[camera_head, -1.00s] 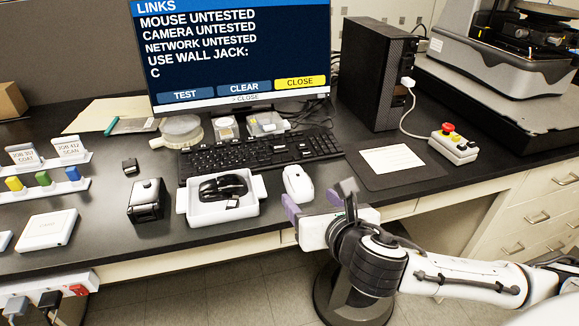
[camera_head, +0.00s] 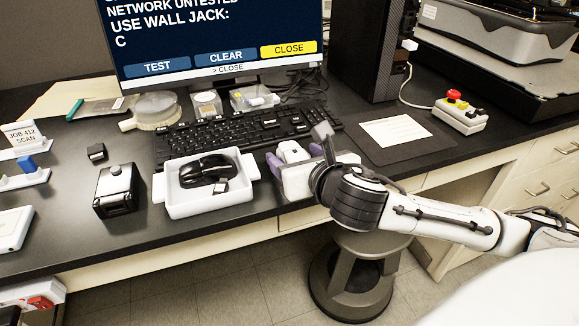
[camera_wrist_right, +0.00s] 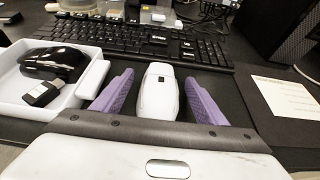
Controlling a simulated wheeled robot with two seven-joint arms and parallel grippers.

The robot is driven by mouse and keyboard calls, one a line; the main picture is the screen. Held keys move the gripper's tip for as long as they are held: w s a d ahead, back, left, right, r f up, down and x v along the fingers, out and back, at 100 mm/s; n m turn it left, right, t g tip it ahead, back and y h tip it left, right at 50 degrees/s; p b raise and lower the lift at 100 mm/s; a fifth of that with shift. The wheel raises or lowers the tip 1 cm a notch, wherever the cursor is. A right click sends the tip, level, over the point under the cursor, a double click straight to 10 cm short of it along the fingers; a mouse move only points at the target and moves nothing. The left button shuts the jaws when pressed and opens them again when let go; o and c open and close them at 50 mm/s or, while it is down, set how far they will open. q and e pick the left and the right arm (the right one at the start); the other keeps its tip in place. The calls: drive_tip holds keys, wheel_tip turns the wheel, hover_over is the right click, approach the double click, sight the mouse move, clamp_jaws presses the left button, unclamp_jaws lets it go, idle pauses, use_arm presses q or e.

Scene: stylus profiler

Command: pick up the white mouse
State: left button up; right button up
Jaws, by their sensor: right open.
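The white mouse (camera_wrist_right: 159,98) lies on the black desk in front of the keyboard. In the right wrist view it sits between the two purple fingers of my right gripper (camera_wrist_right: 160,100), which is open, with a gap on each side. In the head view the white mouse (camera_head: 292,152) shows just beyond my right gripper (camera_head: 295,160), whose body hides its near part. My left gripper is in neither view.
A white tray (camera_head: 165,190) with a black mouse (camera_head: 205,168) and a small USB dongle stands just left. The black keyboard (camera_head: 240,130) lies behind. A dark pad with a paper card (camera_head: 395,132) lies to the right. A small black device (camera_head: 117,188) stands left of the tray.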

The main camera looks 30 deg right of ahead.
drive_tip(key=shift+w, duration=0.2)
drive_tip(key=shift+s, duration=0.1)
drive_tip(key=shift+c, duration=0.8)
drive_tip(key=c, duration=1)
